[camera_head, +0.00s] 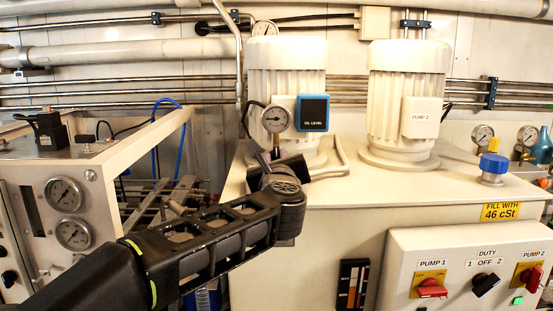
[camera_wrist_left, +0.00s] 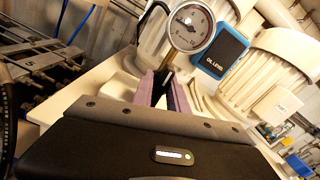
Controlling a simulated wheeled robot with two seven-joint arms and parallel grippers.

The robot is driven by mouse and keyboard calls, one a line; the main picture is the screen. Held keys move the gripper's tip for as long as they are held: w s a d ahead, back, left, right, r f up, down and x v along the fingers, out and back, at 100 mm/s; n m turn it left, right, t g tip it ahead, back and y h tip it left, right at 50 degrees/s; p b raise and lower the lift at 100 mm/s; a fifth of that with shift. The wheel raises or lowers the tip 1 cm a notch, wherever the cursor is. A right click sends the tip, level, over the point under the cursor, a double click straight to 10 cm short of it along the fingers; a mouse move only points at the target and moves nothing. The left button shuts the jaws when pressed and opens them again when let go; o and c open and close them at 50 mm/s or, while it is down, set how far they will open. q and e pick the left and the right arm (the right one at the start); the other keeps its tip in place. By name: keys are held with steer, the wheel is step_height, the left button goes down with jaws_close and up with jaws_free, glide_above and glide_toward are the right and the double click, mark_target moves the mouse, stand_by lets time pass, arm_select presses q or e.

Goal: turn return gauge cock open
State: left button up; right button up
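The round white-faced gauge (camera_head: 275,119) stands on a short stem on top of the cream tank, in front of the left motor. In the left wrist view the gauge (camera_wrist_left: 190,27) is just beyond my fingertips, its brass-coloured stem (camera_wrist_left: 169,76) running down between them. My left gripper (camera_head: 264,159) is at the foot of this stem. In the left wrist view its two purplish fingers (camera_wrist_left: 163,86) stand a little apart on either side of a dark gap. The cock's handle is mostly hidden by the gripper, and I cannot tell whether the fingers touch it. My right gripper is not in view.
A blue OIL LEVEL box (camera_head: 312,113) sits right beside the gauge. A bent pipe (camera_head: 340,160) lies right of the gripper. The PUMP 2 motor (camera_head: 407,100) and a blue cap (camera_head: 492,169) stand further right. A gauge cabinet (camera_head: 70,215) is at the left.

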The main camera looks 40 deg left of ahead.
arm_select(q)
jaws_close()
steer(key=shift+m+b, duration=0.5)
steer(key=shift+m, duration=0.5)
steer(key=shift+r+m, duration=0.1)
steer(key=shift+m, duration=0.8)
steer(key=o, duration=0.5)
jaws_free()
